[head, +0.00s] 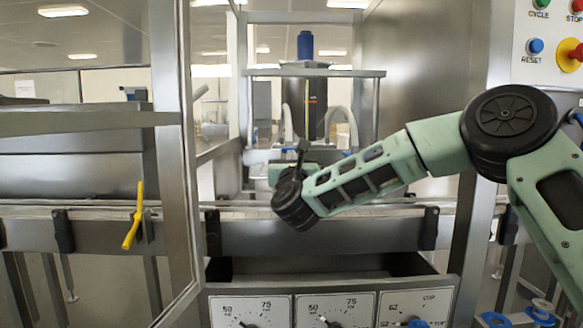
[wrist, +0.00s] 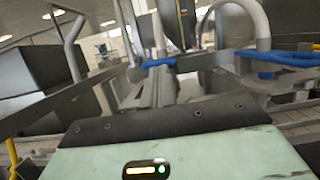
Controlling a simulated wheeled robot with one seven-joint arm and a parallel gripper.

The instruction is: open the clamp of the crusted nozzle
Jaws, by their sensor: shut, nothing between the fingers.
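My gripper (head: 302,146) points up and away in front of the filling machine, its dark fingers small in the head view. It is shut and holds nothing. In the wrist view, a blue clamp handle (wrist: 280,58) lies at the base of a curved pale hose (wrist: 262,22) on the right. Another blue clamp handle (wrist: 162,62) is further left, near a pale upright tube. I cannot tell which nozzle is crusted; no crust shows clearly. In the head view my wrist and forearm hide most of the nozzle area.
A dark cylinder with a blue top (head: 305,46) stands behind the arm. A steel door frame (head: 176,130) with a yellow handle (head: 134,217) is at left. A conveyor rail (head: 330,235) crosses the front. A panel of dials (head: 335,312) is below, and buttons (head: 536,46) are upper right.

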